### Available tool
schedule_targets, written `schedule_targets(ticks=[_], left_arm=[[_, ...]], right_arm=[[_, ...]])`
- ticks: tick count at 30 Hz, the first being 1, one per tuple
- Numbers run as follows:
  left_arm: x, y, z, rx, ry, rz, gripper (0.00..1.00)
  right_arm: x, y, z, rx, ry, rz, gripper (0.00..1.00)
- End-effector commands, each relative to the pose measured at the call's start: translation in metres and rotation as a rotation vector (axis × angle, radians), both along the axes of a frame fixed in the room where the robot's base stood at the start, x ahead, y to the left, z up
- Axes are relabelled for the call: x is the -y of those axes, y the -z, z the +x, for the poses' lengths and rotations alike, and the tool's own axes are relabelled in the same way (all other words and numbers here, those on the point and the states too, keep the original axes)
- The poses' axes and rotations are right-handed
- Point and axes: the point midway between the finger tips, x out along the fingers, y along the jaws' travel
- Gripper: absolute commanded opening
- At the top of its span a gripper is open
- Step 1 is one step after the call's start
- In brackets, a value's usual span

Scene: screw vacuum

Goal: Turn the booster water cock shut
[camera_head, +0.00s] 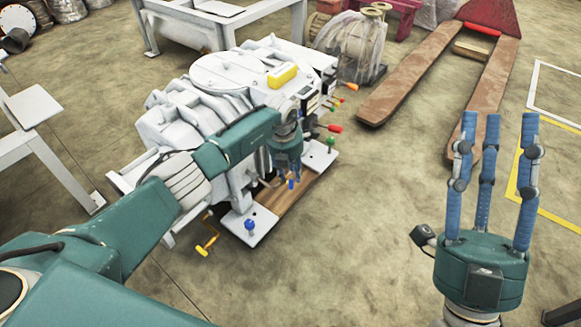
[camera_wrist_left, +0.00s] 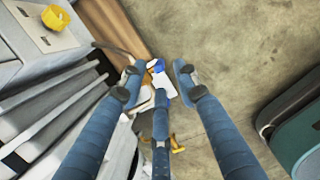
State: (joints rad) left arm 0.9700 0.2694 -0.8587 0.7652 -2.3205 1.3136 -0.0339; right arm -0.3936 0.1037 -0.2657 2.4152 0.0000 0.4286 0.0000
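A white vacuum machine (camera_head: 215,100) carries several small coloured handles; I cannot tell which one is the booster water cock. A blue knob (camera_head: 250,224) stands on a pale plate at the machine's near corner. It also shows in the left wrist view (camera_wrist_left: 158,67), beyond the fingertips. A yellow crank (camera_head: 205,245) is left of it. My left gripper (camera_head: 288,172) points down beside the machine, above the brown board, its three fingers (camera_wrist_left: 159,80) apart and nothing seen held. My right gripper (camera_head: 490,165) is open and empty, fingers up, at the right, far from the machine.
A red handle (camera_head: 335,128) and green knob (camera_head: 331,141) stick out on the machine's right side. Behind are a wrapped spool (camera_head: 352,45) and a pallet jack (camera_head: 415,70). White tables stand at left and back. The floor at front middle is clear.

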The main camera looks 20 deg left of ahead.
Motion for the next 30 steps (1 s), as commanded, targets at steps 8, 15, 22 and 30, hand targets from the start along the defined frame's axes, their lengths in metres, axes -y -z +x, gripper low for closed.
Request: schedule_targets(ticks=[8,15,22,30], left_arm=[[0.000,-0.027,-0.003,0.001,0.002,-0.001,0.31],[0.001,-0.029,-0.005,-0.002,0.002,-0.001,0.31],[0.001,-0.029,-0.005,-0.001,0.002,-0.002,0.31],[0.035,-0.021,-0.017,-0.011,0.028,-0.090,0.31]], right_arm=[[0.000,0.000,0.000,0.000,0.000,0.000,0.40],[0.000,0.000,0.000,0.000,0.000,0.000,0.40],[0.000,0.000,0.000,0.000,0.000,0.000,0.40],[0.000,0.000,0.000,0.000,0.000,0.000,0.40]])
